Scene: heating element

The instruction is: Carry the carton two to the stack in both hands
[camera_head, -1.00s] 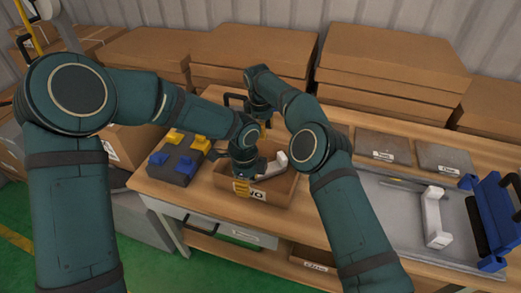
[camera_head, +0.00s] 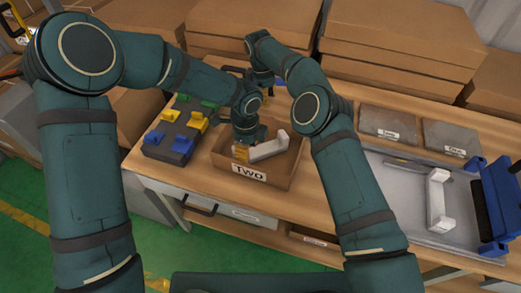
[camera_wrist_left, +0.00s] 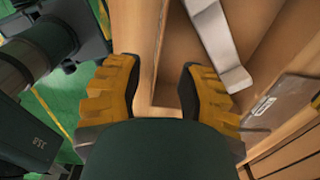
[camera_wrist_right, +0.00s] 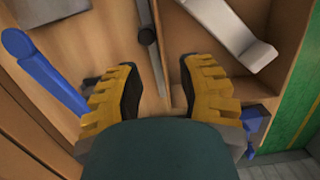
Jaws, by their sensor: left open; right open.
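Carton two (camera_head: 282,175) is an open brown box with a "Two" label on its front, sitting on the wooden table. A white bracket-shaped part (camera_head: 268,150) lies inside it. My left gripper (camera_head: 241,152) is at the carton's left side, pointing down. In the left wrist view its open yellow fingers (camera_wrist_left: 160,90) stand on either side of a carton wall (camera_wrist_left: 148,60). My right gripper is behind the carton, partly hidden by my left arm in the head view. In the right wrist view its open fingers (camera_wrist_right: 160,90) straddle the line of another carton wall (camera_wrist_right: 172,45). I cannot tell whether either touches.
A dark block with blue and yellow pieces (camera_head: 172,140) stands close left of the carton. A grey tray (camera_head: 400,215) with a white bracket (camera_head: 437,200) and a blue-handled tool (camera_head: 497,200) lie right. Large stacked cartons (camera_head: 400,60) line the back.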

